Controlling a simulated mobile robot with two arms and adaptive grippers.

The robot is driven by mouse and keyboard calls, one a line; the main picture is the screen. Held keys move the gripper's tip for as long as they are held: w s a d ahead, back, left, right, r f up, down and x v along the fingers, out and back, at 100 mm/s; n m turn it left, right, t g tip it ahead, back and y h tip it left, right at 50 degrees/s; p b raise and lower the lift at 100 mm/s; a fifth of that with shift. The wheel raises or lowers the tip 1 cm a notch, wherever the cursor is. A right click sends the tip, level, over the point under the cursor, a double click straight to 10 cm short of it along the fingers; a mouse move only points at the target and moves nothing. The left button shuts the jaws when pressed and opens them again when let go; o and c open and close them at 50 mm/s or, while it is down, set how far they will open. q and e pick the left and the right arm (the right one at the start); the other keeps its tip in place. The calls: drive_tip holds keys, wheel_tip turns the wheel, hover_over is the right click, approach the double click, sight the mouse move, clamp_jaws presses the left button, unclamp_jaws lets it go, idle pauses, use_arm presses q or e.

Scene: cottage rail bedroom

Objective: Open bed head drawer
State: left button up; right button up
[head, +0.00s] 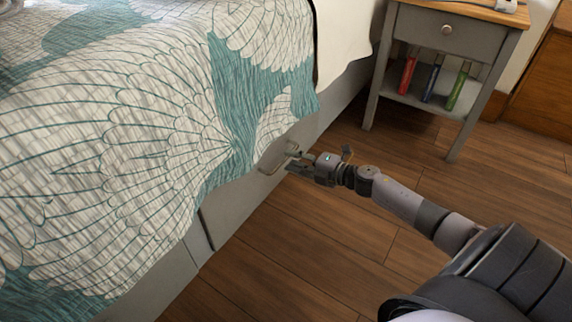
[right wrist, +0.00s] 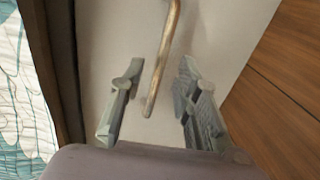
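The bed's head-end drawer (head: 238,198) is a pale grey panel low in the bed's side, partly covered by the hanging bedspread. It looks closed. Its handle (head: 272,158) is just left of my right gripper (head: 297,161) in the head view. In the right wrist view the bar-shaped handle (right wrist: 163,62) runs down between the two fingers of my right gripper (right wrist: 160,75). The fingers are apart, with a gap visible on both sides of the bar. Whether the handle lies fully within finger depth is unclear. My left gripper is not in view.
The teal and white bedspread (head: 130,130) hangs over the drawer's upper edge.

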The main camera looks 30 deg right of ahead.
sight(286, 158)
drive_tip(key=shift+b+x, duration=0.5)
drive_tip(key=shift+x, duration=1.1)
drive_tip(key=shift+c, duration=0.4)
clamp_jaws()
